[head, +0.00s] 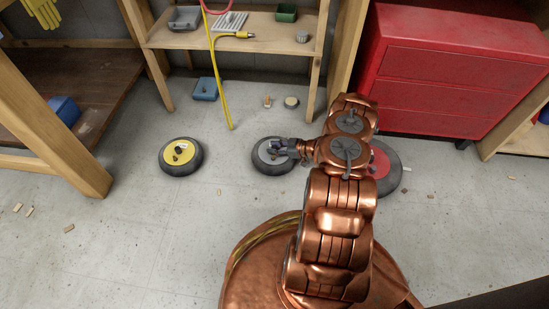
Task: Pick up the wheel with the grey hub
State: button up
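The wheel with the grey hub (264,163) lies flat on the floor near the middle of the head view. It has a dark tyre. My gripper (276,150) reaches in from the right, with its fingers over the hub and covering part of the wheel's right side. The fingers are small and dark here, so I cannot tell whether they are open, shut or touching the hub.
A wheel with a yellow hub (168,155) lies to the left. A wheel with a red hub (383,172) lies to the right, partly behind my arm. A wooden shelf (270,37) and red drawer cabinet (445,72) stand behind. Small debris dots the floor.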

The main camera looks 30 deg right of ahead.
grip_shut()
dwell(0.6)
